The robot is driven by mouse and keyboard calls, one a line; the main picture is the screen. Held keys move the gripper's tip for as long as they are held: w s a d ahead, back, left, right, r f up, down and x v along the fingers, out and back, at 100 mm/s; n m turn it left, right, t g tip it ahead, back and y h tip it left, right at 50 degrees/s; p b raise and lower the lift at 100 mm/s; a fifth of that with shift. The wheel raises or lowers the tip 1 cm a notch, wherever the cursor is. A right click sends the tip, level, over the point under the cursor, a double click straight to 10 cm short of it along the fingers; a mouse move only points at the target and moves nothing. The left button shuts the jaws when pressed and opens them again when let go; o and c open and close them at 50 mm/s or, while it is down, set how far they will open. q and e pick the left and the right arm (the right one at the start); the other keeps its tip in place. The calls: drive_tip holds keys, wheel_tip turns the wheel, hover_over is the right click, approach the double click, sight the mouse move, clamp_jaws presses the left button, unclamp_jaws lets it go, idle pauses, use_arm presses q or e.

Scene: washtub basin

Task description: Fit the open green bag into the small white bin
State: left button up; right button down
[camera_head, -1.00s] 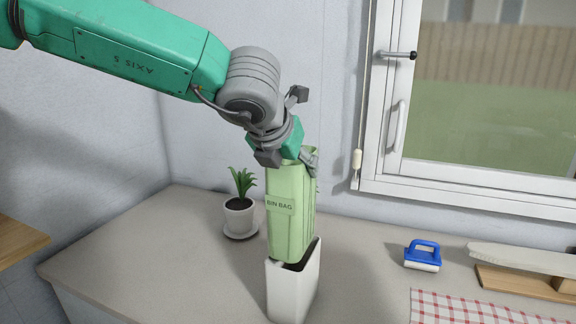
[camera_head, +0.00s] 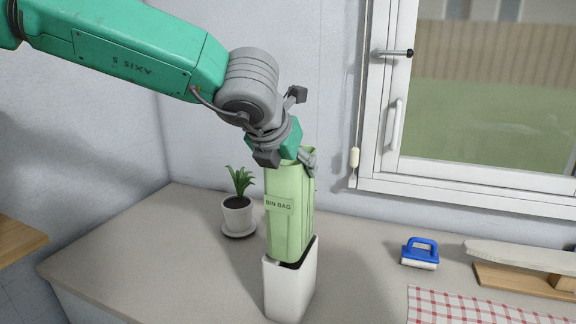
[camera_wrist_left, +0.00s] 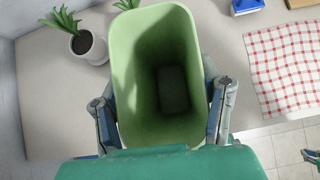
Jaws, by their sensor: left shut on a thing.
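The open green bag (camera_head: 289,225), labelled "BIN BAG", hangs nearly upright from my left gripper (camera_head: 290,158). Its lower end is at the mouth of the small white bin (camera_head: 288,292), with a dark strip of the bin's inside showing at the front. I cannot tell how deep the bag's bottom sits. In the left wrist view, the fingers of my left gripper (camera_wrist_left: 163,112) flank the bag (camera_wrist_left: 125,60), whose mouth is open, and the bin is hidden behind it. A small part at the right edge, likely my right gripper (camera_wrist_left: 312,157), is too small to read.
A potted plant (camera_head: 238,213) on a saucer stands left of the bin. A blue-handled brush (camera_head: 421,252), a checked cloth (camera_head: 470,305) and a wooden board (camera_head: 520,284) lie to the right. A window (camera_head: 470,120) is behind. The counter between bin and brush is clear.

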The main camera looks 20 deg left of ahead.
use_arm(q)
drive_tip(key=shift+d, duration=0.15)
drive_tip(key=shift+a, duration=0.6)
drive_tip(key=shift+d, duration=0.15)
drive_tip(key=shift+d, duration=0.6)
drive_tip(key=shift+a, duration=0.15)
drive_tip(key=shift+p, duration=0.4)
